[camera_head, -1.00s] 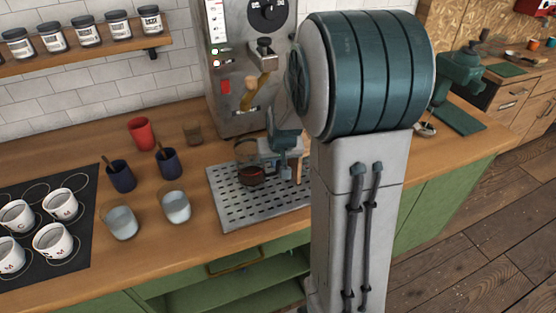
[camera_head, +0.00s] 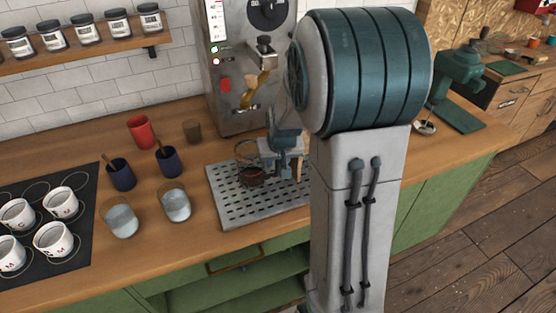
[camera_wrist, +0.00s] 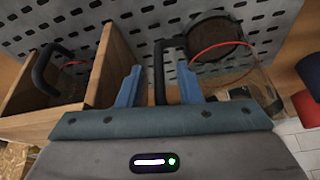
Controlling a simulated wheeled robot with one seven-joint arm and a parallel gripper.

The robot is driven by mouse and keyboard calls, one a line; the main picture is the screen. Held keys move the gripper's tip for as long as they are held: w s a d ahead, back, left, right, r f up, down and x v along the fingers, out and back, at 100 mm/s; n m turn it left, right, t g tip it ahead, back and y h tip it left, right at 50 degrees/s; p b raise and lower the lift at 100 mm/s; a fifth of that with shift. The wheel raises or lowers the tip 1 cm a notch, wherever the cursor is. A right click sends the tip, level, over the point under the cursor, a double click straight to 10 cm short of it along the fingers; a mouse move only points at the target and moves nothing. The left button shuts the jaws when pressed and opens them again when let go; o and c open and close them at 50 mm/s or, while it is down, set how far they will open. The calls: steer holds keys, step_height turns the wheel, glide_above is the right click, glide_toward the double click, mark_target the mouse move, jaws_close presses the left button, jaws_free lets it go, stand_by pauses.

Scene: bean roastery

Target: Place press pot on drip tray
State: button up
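The press pot (camera_head: 252,178) is a glass pot with dark coffee in it and a black handle. It appears upright on the perforated metal drip tray (camera_head: 230,208), in front of the espresso machine. In the wrist view the pot (camera_wrist: 222,65) shows a red ring and lies right of the fingers, over the tray's slots (camera_wrist: 135,22). My gripper (camera_wrist: 160,88) is open, with its two blue fingers apart on either side of the black handle. Whether a finger touches the handle I cannot tell. In the head view my gripper (camera_head: 284,170) is just right of the pot, and my arm hides the tray's right end.
A wooden box (camera_wrist: 112,65) with a black-handled item inside stands close left of the fingers in the wrist view. The espresso machine (camera_head: 225,100) rises behind the tray. Glasses (camera_head: 175,205), dark blue cups (camera_head: 168,162) and a red cup (camera_head: 142,131) stand left of the tray.

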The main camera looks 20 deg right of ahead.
steer(key=d+v, duration=0.1)
steer(key=v, duration=1)
steer(key=s+a+n, duration=0.1)
steer(key=s+a, duration=0.3)
steer(key=s, duration=0.4)
steer(key=s+a+n+g, duration=0.1)
steer(key=s+a, duration=0.3)
steer(key=s, duration=0.5)
steer(key=shift+s+a+f+y, duration=0.2)
steer(key=shift+s+a+y, duration=0.05)
steer(key=shift+a+y, duration=0.15)
